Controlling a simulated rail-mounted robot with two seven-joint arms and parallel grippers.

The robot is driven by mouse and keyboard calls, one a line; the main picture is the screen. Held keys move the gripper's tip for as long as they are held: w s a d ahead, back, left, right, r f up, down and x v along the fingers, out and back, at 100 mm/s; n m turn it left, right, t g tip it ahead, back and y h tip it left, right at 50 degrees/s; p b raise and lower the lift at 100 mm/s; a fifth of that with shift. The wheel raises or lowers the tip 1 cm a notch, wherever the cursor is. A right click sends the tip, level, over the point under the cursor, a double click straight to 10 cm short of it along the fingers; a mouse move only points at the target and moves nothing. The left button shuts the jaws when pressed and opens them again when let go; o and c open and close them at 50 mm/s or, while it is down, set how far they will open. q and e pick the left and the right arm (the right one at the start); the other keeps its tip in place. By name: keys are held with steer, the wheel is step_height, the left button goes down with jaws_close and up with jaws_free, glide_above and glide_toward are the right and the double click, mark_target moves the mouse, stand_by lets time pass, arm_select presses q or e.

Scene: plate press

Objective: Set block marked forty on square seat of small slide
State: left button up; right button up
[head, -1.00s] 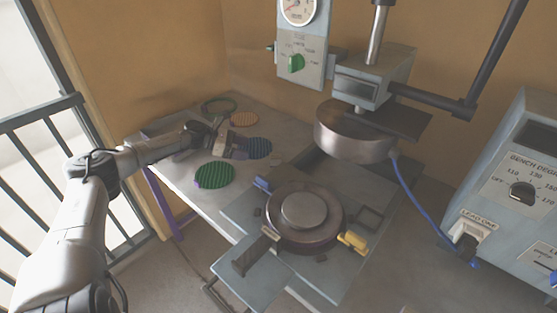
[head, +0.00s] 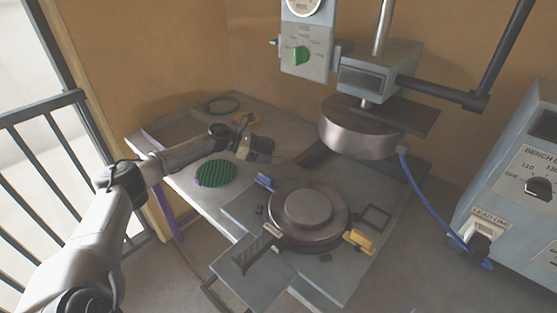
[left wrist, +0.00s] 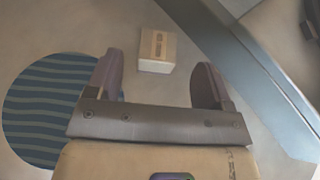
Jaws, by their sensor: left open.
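A small pale block (left wrist: 157,52) lies on the table in the left wrist view, with a dark marking on its top too small to read. My left gripper (head: 270,150) is open above the table. In the left wrist view its two fingers point toward the block, which shows in the gap between them; I cannot tell the height left. In the head view the gripper mostly hides the block. A dark square frame (head: 375,217), possibly the square seat, is on the grey plate right of the round platen and looks empty. My right gripper is not in view.
The upper press head (head: 358,130) hangs above the table, with a blue cable.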

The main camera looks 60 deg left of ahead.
mark_target(276, 154)
arm_select(q)
steer(key=shift+w+d+f, duration=0.2)
steer(key=shift+w+f, duration=0.1)
steer(key=shift+w, duration=0.05)
steer(key=shift+b+x, duration=0.9)
steer(key=shift+x, duration=1.25)
steer(key=shift+a, duration=0.1)
steer(key=shift+c, duration=0.4)
steer(key=c, duration=1.1)
steer(key=shift+r, duration=0.1)
